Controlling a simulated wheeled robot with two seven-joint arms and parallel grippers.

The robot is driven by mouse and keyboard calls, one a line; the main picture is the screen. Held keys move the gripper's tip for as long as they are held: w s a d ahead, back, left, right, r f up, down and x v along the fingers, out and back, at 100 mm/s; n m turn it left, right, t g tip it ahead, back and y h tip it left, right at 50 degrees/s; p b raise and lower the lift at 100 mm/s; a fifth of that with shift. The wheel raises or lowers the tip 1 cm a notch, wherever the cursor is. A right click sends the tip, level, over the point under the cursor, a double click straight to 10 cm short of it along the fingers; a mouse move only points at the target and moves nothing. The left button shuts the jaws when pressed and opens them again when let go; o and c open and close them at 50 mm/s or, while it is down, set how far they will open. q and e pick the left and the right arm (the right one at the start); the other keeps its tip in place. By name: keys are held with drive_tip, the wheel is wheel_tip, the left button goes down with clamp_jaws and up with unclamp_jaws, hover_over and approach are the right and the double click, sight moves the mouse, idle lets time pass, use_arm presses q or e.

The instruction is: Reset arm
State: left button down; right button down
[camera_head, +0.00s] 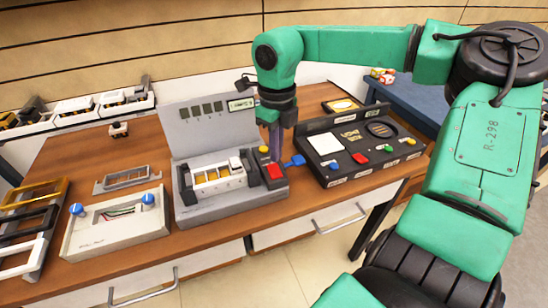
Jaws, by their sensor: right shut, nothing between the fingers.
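My right arm (352,44), green and black, comes in from the right and bends down over the table. Its gripper (274,150) points down above the right part of a grey test station (225,205), close behind a red button (275,171). The gripper is shut, with nothing seen held in it. I cannot tell whether its tips touch the station. A yellow button (264,149) is just left of the fingers and a blue part (294,160) just right. My left gripper is not in view.
The wooden table (75,155) also holds a black panel (350,172) with coloured buttons, a pale box (117,228) with two blue knobs, and several frames (30,228) at left. White bins (90,107) stand behind. A blue table (398,97) is at right.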

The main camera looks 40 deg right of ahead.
drive_tip(key=shift+r+p, duration=0.45)
drive_tip(key=shift+r, duration=0.5)
